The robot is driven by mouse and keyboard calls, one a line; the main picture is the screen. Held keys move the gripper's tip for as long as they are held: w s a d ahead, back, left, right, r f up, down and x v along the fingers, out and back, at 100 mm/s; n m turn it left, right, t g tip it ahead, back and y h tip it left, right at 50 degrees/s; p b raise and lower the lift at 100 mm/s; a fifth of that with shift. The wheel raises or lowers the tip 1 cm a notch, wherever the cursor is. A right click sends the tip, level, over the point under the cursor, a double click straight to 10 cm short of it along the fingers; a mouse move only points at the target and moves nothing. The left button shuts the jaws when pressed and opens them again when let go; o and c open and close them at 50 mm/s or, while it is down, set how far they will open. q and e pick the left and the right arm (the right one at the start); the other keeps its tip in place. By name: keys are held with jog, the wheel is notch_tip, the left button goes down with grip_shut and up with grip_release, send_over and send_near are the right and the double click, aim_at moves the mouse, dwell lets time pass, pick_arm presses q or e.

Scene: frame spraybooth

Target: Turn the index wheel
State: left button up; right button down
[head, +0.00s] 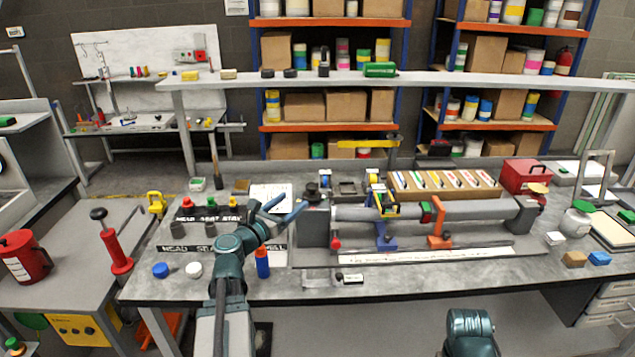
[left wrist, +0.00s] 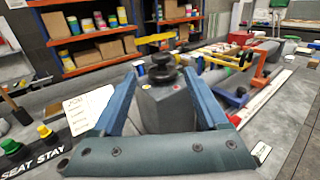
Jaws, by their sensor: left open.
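The index wheel (head: 312,190) is a dark knob on top of a grey block (head: 314,228) at the left end of the long fixture. In the left wrist view the black wheel (left wrist: 160,68) stands upright on the block (left wrist: 166,108), straight ahead between my fingers. My left gripper (head: 295,201) is open, its blue fingers spread and pointing at the wheel from the left. The left wrist view shows the fingers (left wrist: 158,76) on either side of the block, with nothing gripped. Whether a finger touches the block I cannot tell. My right gripper is out of view.
A grey tube (head: 470,210) with blue and orange clamps (head: 439,236) runs right from the block. A wooden tray (head: 445,187) lies behind it. A blue-and-orange bottle (head: 262,264) stands near my left arm. Colored knobs (head: 211,203) are at the left. The front bench strip is mostly clear.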

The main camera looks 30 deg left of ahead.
aim_at(312, 193)
pick_arm(q)
jog(key=w, duration=0.9)
jog(key=w+d, duration=0.1)
jog(key=w, duration=0.4)
jog(key=shift+s, duration=0.1)
grip_shut()
